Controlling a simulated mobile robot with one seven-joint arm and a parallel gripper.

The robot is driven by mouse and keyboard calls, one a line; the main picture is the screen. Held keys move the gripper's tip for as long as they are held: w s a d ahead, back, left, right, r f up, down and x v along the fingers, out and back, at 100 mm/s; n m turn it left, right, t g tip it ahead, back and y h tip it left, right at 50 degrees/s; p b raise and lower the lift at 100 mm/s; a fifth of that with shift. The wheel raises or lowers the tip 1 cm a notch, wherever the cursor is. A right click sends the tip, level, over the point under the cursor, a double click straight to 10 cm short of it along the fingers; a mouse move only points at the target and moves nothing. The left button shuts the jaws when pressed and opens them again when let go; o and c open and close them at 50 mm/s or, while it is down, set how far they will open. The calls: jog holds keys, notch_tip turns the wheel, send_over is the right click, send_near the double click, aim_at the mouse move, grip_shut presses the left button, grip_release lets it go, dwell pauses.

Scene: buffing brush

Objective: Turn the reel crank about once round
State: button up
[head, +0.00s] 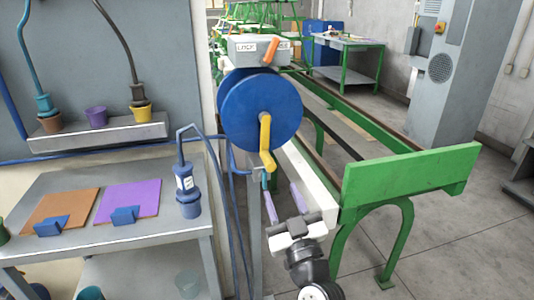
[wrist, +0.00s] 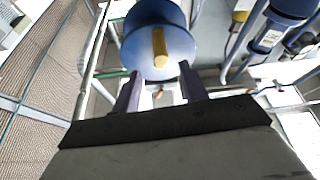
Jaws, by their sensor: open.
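A blue reel (head: 250,105) with a yellow crank (head: 265,138) stands at the centre of the head view; the crank arm points down from the hub, its grip at the lower end. In the wrist view the blue reel (wrist: 145,40) is at top centre, with the yellow crank (wrist: 159,48) pointing at the camera. My gripper (head: 281,183) is open and empty, just below the crank's lower end. In the wrist view my gripper (wrist: 161,74) has its two purple fingers spread either side of and short of the crank, not touching it.
A grey box (head: 255,50) with an orange lever sits above the reel. A green-framed bench (head: 410,175) stands right of my gripper. At left, a grey table (head: 150,225) holds a blue bottle-like tool (head: 187,185) and brown and purple pads. Blue hoses hang between table and reel.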

aim_at(265, 153)
jog(key=p+x, duration=0.3)
jog(key=x, duration=0.7)
jog(key=shift+r+p, duration=0.15)
jog(key=shift+p, duration=0.15)
jog(key=shift+w+a+r, duration=0.15)
jog(key=shift+w+a, duration=0.1)
jog(key=shift+w, duration=0.3)
jog(key=shift+c, duration=0.4)
grip_shut()
